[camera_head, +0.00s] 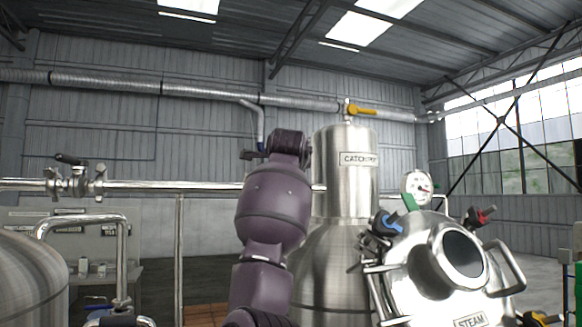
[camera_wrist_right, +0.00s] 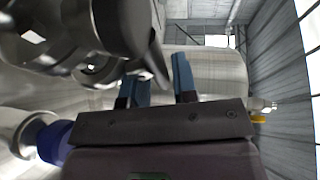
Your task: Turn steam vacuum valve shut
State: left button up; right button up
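A dark lever handle (camera_wrist_right: 158,62) of a valve on steel piping shows at the upper left of the right wrist view. My right gripper (camera_wrist_right: 160,72) has its two blue fingers apart; the lever's tip appears between or just beyond them, and I cannot tell whether they touch. In the head view a purple arm of mine rises in the middle and hides its gripper. A dark handle (camera_head: 249,154) shows just left of the arm's top end; its valve body is hidden. No label names the steam vacuum valve. My left gripper is not in view.
The steel catch pot (camera_head: 345,200), topped by a yellow handle (camera_head: 362,110), stands right of the arm. The steam vessel (camera_head: 410,285) carries a blue handle (camera_head: 387,224) and a red one (camera_head: 482,215). A black-handled valve (camera_head: 72,160) sits on the left pipe.

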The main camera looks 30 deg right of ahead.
jog(key=shift+w+d+f, duration=0.1)
jog(key=shift+w+d, duration=0.15)
jog(key=shift+w, duration=0.05)
grip_shut()
dwell(0.3)
